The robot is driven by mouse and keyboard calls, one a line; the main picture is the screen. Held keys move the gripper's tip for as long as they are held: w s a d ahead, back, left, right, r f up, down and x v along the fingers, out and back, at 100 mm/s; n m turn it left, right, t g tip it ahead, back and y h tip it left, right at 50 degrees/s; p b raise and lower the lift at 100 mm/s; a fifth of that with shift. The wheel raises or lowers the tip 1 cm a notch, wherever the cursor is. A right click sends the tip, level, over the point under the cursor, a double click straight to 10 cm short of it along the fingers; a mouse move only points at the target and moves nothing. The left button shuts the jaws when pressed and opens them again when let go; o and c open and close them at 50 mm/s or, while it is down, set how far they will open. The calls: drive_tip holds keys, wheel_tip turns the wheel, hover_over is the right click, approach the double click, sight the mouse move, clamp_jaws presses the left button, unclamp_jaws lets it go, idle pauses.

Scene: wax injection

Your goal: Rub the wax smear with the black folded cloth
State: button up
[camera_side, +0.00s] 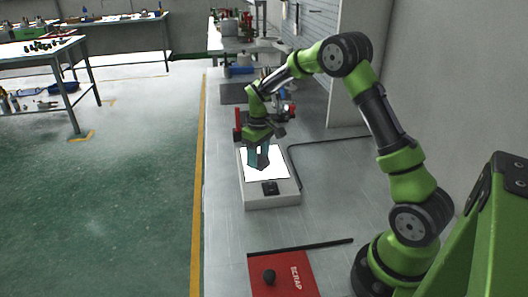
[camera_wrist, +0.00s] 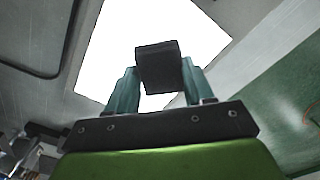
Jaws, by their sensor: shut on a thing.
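My gripper (camera_side: 259,152) is over the bright white panel of a low box on the bench in the side view. In the wrist view my gripper (camera_wrist: 160,88) is shut on the black folded cloth (camera_wrist: 158,66), a dark block between its two teal fingers. In the side view the cloth (camera_side: 262,162) shows as a dark shape at the fingertips, at or just above the white panel (camera_side: 280,172). I cannot tell whether it touches. The white panel (camera_wrist: 105,60) fills much of the wrist view around the cloth. I cannot make out the wax smear in either view.
The box (camera_side: 272,202) has a small black part (camera_side: 270,188) on its front. A red scrap mat (camera_side: 290,275) with a dark round item (camera_side: 269,276) lies nearer, beside a black bar (camera_side: 300,249). Red-and-black equipment stands behind the box. Bare bench lies between box and mat.

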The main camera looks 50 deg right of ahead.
drive_tip(key=shift+w+a, duration=0.8)
drive_tip(key=shift+a, duration=0.05)
drive_tip(key=shift+r, duration=4.15)
